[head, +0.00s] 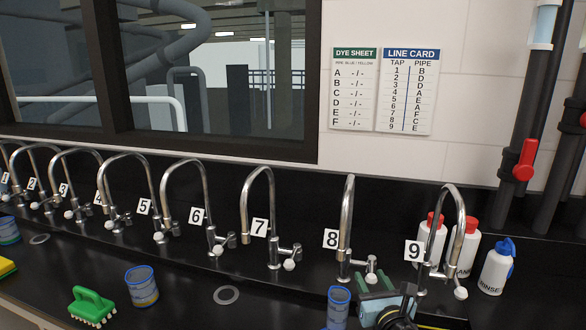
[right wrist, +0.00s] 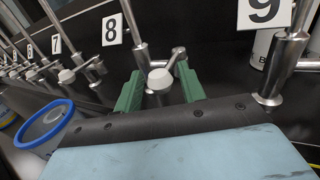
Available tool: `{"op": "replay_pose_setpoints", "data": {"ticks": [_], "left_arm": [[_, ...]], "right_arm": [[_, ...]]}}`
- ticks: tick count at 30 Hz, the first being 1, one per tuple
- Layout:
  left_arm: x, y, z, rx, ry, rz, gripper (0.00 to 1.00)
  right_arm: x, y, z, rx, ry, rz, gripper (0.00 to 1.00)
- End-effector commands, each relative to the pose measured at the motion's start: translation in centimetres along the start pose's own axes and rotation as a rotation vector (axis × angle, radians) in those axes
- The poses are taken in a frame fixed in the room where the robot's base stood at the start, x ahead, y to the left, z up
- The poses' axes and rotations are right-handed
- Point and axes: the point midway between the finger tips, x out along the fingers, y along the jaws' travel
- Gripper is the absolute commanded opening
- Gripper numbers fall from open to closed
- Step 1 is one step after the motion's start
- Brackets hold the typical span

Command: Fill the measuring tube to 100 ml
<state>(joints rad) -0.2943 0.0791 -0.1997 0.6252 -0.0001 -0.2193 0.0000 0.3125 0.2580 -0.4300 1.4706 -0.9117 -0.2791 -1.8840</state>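A tube with a blue rim (head: 338,307), probably the measuring tube, stands on the counter below tap 8 (head: 346,230), partly cut off by the bottom edge. Its open blue rim also shows at the left of the right wrist view (right wrist: 45,125). Its fill level cannot be read. My right gripper (head: 374,283) is at the foot of tap 8. In the right wrist view its two green fingers (right wrist: 159,90) are apart, with the tap's pale round knob (right wrist: 159,78) between them and gaps showing on both sides. My left gripper is not in view.
A row of numbered taps runs along the back. Tap 9 (head: 450,235) stands close right of my gripper, with red-capped bottles (head: 465,250) and a rinse bottle (head: 495,268) behind. A wider blue-rimmed vessel (head: 142,287) and green brush (head: 92,305) lie left. A line card (head: 407,90) hangs above.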

Motion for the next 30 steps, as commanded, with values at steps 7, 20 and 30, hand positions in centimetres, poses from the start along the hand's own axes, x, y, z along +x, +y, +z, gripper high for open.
{"op": "replay_pose_setpoints", "data": {"ticks": [7, 20, 30], "left_arm": [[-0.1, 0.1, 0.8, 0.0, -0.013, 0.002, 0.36], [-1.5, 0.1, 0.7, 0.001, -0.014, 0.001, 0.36], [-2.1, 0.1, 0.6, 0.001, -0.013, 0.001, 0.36]], "right_arm": [[0.0, 0.0, 0.0, 0.0, 0.0, 0.0, 0.4], [-4.5, 0.0, 0.0, 0.0, 0.002, -0.001, 0.4], [-7.9, 0.0, 0.0, 0.0, 0.001, 0.0, 0.4]]}}
